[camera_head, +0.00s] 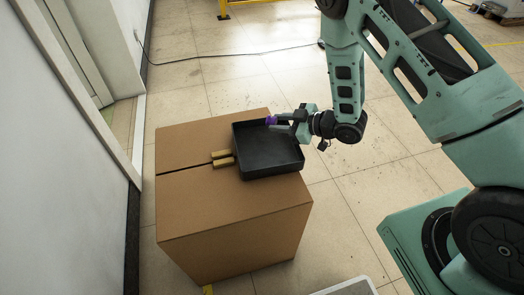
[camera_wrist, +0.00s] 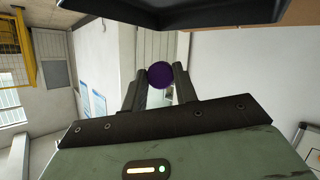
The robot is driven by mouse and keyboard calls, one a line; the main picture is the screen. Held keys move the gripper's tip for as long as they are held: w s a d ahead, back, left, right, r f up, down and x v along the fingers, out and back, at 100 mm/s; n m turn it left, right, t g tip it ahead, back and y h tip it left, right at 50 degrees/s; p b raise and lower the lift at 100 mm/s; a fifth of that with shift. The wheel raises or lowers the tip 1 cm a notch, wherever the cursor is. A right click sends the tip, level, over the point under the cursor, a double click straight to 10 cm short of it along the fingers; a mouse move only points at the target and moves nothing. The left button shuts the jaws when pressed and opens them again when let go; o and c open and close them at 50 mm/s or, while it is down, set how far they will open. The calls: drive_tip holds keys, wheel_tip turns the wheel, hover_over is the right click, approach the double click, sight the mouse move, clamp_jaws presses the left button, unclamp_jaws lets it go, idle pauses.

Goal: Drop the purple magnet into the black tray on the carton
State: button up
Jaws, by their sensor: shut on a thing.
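The purple magnet (camera_head: 271,120) is between the fingertips of my gripper (camera_head: 281,120), at the tray's far edge in the head view. In the wrist view the magnet (camera_wrist: 160,75) is a dark purple disc held between the two fingers of my gripper (camera_wrist: 160,80). The black tray (camera_head: 268,160) lies on top of the carton (camera_head: 225,215) and looks empty. The tray (camera_wrist: 180,14) also shows as a dark shape at the top of the wrist view. The magnet's exact height over the tray is hard to tell.
Two small yellowish blocks (camera_head: 222,158) lie on the carton at the tray's left side. A white wall (camera_head: 65,150) stands to the left. A black cable (camera_head: 220,55) crosses the tiled floor behind. Open floor (camera_head: 345,200) lies right of the carton.

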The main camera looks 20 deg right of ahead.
drive_tip(key=shift+f+b, duration=0.4)
drive_tip(key=shift+f, duration=0.5)
drive_tip(key=o, duration=1)
drive_tip(key=v, duration=1.7)
drive_tip(key=shift+s+p, duration=0.2)
drive_tip(key=shift+p, duration=0.25)
drive_tip(key=shift+d, duration=0.15)
